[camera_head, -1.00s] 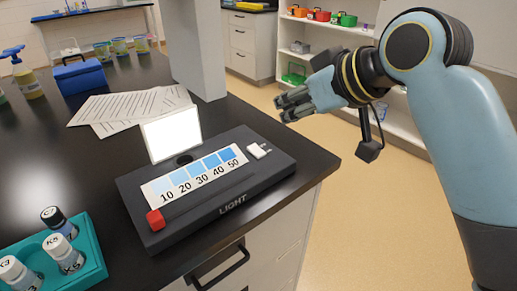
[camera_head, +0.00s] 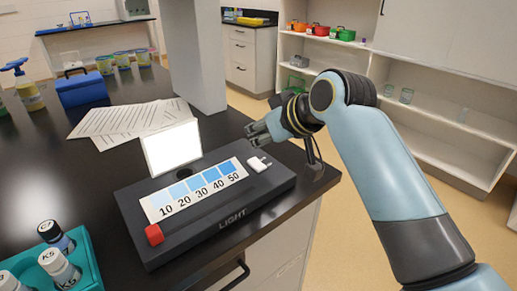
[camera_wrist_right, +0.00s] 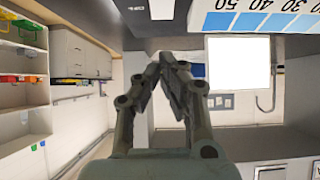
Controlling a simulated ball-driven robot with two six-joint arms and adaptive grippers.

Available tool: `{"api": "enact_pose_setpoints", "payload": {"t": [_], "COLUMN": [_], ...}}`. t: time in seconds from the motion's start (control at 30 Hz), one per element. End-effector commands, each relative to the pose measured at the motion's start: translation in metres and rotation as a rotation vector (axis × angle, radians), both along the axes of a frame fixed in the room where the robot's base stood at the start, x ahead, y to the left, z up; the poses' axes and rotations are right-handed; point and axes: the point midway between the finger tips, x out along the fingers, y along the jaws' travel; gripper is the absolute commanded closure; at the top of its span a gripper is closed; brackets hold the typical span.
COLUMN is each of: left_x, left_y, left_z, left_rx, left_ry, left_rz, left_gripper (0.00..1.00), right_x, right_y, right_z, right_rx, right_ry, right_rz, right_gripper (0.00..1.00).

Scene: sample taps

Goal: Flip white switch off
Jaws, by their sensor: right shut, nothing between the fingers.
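The white switch (camera_head: 258,164) sits at the right end of the dark light box (camera_head: 228,228), beside the strip of blue shades marked 10 to 50. The box's upright panel (camera_head: 172,148) glows white. My right gripper (camera_head: 252,132) is shut and empty, just behind the box and above the switch's far side, apart from it. In the right wrist view my gripper (camera_wrist_right: 166,62) shows closed fingers, with the white switch (camera_wrist_right: 161,9) at the top edge and the bright panel (camera_wrist_right: 240,63) to the right. My left gripper is not in view.
A red knob (camera_head: 154,234) sits at the box's left end. A teal rack (camera_head: 88,265) with capped bottles stands at front left. Papers (camera_head: 125,121) and a blue case (camera_head: 82,90) lie behind. The table's right edge is close to the box.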

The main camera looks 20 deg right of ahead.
Motion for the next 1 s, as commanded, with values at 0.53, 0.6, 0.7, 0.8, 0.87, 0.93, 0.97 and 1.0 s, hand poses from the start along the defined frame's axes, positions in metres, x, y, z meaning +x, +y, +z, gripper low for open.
{"api": "enact_pose_setpoints", "payload": {"t": [0.53, 0.6, 0.7, 0.8, 0.87, 0.93, 0.97, 1.0], "left_x": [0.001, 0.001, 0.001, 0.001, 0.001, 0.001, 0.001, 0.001], "left_y": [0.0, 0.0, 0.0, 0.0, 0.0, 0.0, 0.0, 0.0], "left_z": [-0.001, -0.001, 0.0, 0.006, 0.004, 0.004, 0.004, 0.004], "left_rx": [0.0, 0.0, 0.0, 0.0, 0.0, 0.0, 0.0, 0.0], "left_ry": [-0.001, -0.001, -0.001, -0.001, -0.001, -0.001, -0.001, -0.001], "left_rz": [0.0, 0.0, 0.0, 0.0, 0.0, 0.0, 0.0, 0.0], "left_gripper": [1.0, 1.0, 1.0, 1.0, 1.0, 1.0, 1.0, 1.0], "right_x": [0.002, 0.002, 0.002, 0.005, 0.004, 0.004, 0.004, 0.004], "right_y": [0.001, 0.001, 0.001, 0.001, 0.001, 0.001, 0.001, 0.001], "right_z": [-0.038, -0.038, -0.038, -0.041, -0.042, -0.042, -0.042, -0.042], "right_rx": [0.0, 0.0, 0.0, 0.0, 0.0, 0.0, 0.0, 0.0], "right_ry": [0.001, 0.001, 0.002, 0.001, 0.001, 0.001, 0.001, 0.001], "right_rz": [-0.001, -0.001, -0.001, -0.001, -0.001, -0.001, -0.001, -0.001], "right_gripper": [1.0, 1.0, 1.0, 1.0, 1.0, 1.0, 1.0, 1.0]}}
